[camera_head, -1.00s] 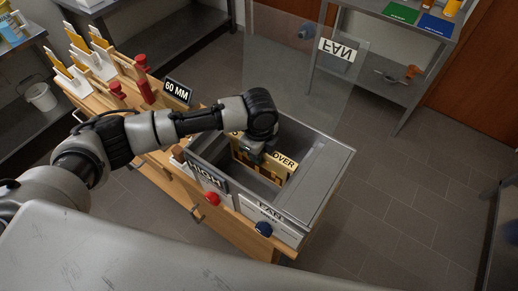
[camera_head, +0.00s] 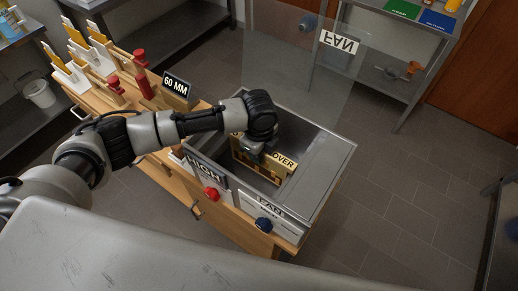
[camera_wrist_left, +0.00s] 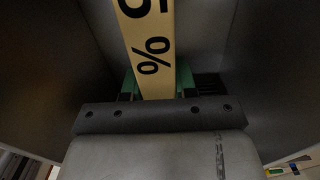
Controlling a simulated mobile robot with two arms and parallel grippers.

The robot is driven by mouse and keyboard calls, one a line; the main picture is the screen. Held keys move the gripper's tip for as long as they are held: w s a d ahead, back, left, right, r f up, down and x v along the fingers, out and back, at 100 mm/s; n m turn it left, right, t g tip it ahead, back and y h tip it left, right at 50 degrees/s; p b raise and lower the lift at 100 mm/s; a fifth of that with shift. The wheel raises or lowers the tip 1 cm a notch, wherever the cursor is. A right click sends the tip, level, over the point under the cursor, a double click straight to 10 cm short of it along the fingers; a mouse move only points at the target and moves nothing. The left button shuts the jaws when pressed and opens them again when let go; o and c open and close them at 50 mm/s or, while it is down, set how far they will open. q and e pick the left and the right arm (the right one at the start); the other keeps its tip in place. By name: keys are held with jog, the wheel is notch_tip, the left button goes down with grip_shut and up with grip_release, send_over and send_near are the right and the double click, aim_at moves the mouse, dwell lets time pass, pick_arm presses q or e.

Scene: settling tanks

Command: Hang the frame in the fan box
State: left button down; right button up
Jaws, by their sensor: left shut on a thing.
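The grey metal fan box (camera_head: 325,178) stands open on the wooden cabinet, with FAN lettering on its front. My left gripper (camera_head: 256,152) reaches into the box opening from above. In the left wrist view the frame's bar (camera_wrist_left: 151,45), marked "%", sits between the green-padded fingertips of the left gripper (camera_wrist_left: 158,83). The frame's lower part is inside the box and mostly hidden. I cannot tell whether it touches the box's rails. My right gripper is not in view.
A raised clear lid (camera_head: 290,65) with a FAN label stands behind the box. A red knob (camera_head: 211,194) and a blue knob (camera_head: 264,224) stick out in front. A 60 MM sign (camera_head: 175,88), red-handled tools and a rack of white-and-yellow pieces stand to the left.

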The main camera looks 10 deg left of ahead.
pick_arm(q)
jog(key=shift+f, duration=0.5)
jog(key=c, duration=0.8)
grip_release()
notch_tip(320, 180, up, 11)
jog(key=b, duration=0.2)
jog(key=shift+b, duration=0.3)
jog(key=shift+f, duration=0.1)
